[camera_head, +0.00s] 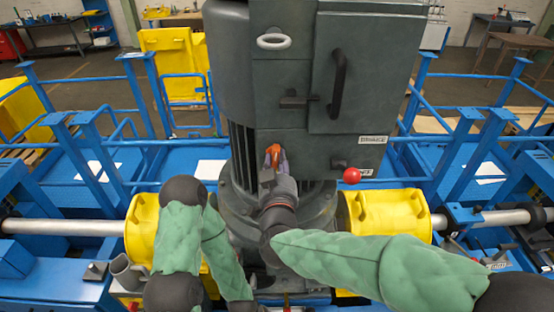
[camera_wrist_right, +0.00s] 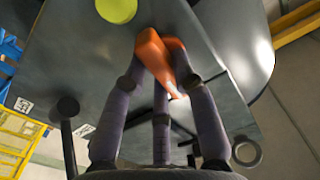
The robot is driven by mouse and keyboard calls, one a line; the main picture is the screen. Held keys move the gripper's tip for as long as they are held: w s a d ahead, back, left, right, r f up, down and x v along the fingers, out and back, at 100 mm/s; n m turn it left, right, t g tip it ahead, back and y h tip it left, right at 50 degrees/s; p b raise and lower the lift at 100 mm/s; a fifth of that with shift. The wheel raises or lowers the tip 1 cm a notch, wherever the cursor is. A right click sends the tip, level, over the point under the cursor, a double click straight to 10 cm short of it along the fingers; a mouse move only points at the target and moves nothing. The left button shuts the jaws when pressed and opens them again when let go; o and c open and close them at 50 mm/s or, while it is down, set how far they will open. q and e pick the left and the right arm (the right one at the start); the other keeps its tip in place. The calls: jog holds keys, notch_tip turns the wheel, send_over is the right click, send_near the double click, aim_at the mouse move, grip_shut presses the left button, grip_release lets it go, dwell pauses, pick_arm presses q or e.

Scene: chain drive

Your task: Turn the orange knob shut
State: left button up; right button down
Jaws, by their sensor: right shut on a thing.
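The orange knob (camera_head: 274,150) sits on the front of the dark grey cabinet (camera_head: 290,142), low and left of its door. My right gripper (camera_head: 276,160) reaches up to it from below, with its fingers closed around it. In the right wrist view the orange knob (camera_wrist_right: 153,50) is between the tips of the purple-grey fingers (camera_wrist_right: 163,75). Part of the knob is hidden by the fingers. How far the knob is turned cannot be told. My left arm is bent at the lower left of the head view, and its gripper does not show.
A red ball-ended lever (camera_head: 351,175) juts out to the right of the knob. A black door handle (camera_head: 338,84) and a latch (camera_head: 296,102) stand above it. Yellow drums (camera_head: 388,212) flank the machine's base. Blue railings (camera_head: 480,150) surround it.

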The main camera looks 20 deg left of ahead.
jog(key=shift+n, duration=0.6)
jog(key=c, duration=1)
grip_release()
jog(key=shift+s, duration=0.1)
jog(key=v, duration=1.2)
